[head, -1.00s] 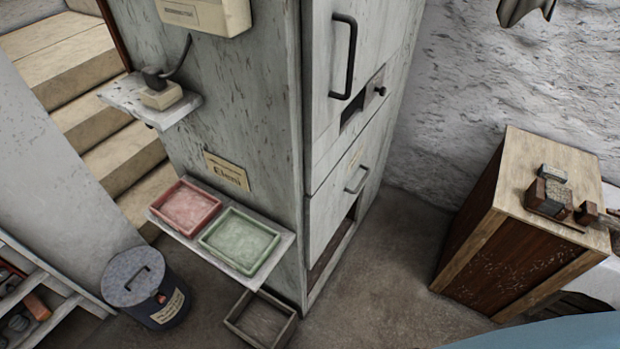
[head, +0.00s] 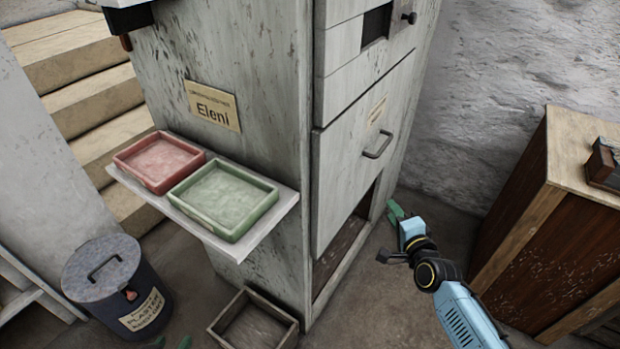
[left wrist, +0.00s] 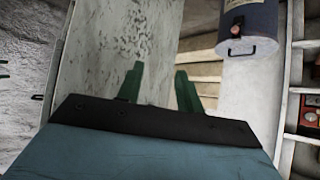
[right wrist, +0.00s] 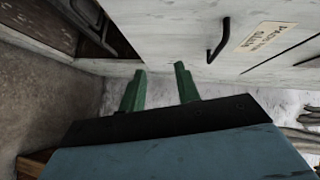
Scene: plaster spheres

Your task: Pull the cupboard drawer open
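The tall grey cupboard (head: 250,70) stands in the middle of the head view. Its lower front panel (head: 345,165) carries a bar handle (head: 378,145) and a paper label; an open dark gap lies below it. The handle also shows in the right wrist view (right wrist: 217,42), beyond and right of the fingers. My right gripper (head: 393,212) is below this handle, apart from it; its fingers (right wrist: 159,88) are open and empty. My left gripper (head: 170,343) barely shows at the bottom edge of the head view; its fingers (left wrist: 159,88) are open and empty.
A side shelf with a pink tray (head: 160,160) and a green tray (head: 222,200) juts out left of the cupboard. A lidded bin (head: 118,290) and a wooden crate (head: 252,325) stand on the floor. A wooden cabinet (head: 520,240) stands right of my right arm.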

